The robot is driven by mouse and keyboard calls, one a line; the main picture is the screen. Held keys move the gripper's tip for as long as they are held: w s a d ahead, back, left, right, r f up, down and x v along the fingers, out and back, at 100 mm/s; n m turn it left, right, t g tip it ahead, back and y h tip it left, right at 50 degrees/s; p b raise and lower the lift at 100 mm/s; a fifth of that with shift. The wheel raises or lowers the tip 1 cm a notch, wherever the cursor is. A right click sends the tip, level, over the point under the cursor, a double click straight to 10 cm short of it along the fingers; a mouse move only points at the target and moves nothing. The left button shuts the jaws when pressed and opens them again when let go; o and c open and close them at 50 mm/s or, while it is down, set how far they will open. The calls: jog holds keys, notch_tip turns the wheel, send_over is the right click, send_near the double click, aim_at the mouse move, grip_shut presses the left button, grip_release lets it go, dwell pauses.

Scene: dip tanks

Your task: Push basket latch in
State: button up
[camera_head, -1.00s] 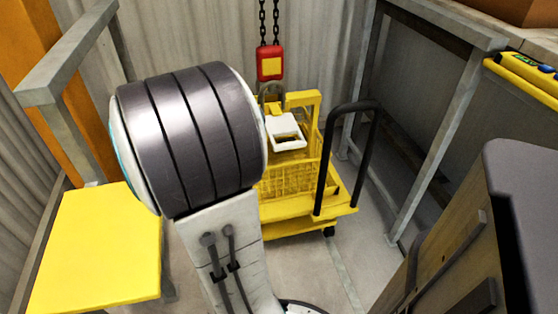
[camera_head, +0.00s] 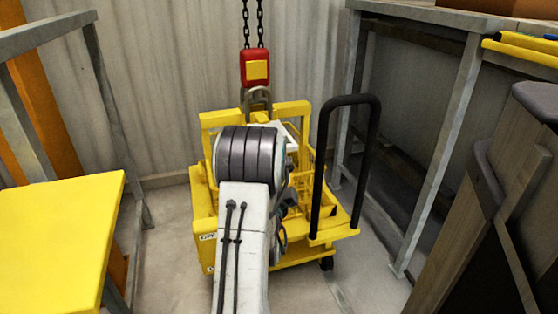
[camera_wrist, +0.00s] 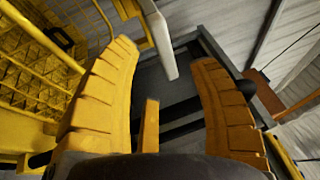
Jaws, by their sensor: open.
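The yellow basket stands on a yellow cart (camera_head: 203,222) in the head view, mostly hidden behind my arm. Its mesh side (camera_wrist: 35,80) fills the left of the wrist view. A white flat part (camera_head: 287,130) shows just above my arm, and a white plate edge (camera_wrist: 160,40) shows near the fingertips in the wrist view. My gripper (camera_wrist: 165,55) is open, its two yellow fingers spread to the right of the mesh. A short yellow bar (camera_wrist: 150,125) shows between the fingers. I cannot tell which part is the latch, or whether a finger touches anything.
A red hoist block (camera_head: 256,68) hangs on chains, with a grey hook (camera_head: 257,101) at the basket's top. The cart's black handle (camera_head: 322,160) rises close on the right. A yellow platform (camera_head: 60,240) is at left, a grey metal frame (camera_head: 445,140) at right. Floor is clear in front.

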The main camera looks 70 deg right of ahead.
jog(key=shift+b+x, duration=1.5)
jog(key=shift+x, duration=2.1)
jog(key=shift+s, duration=0.1)
grip_shut()
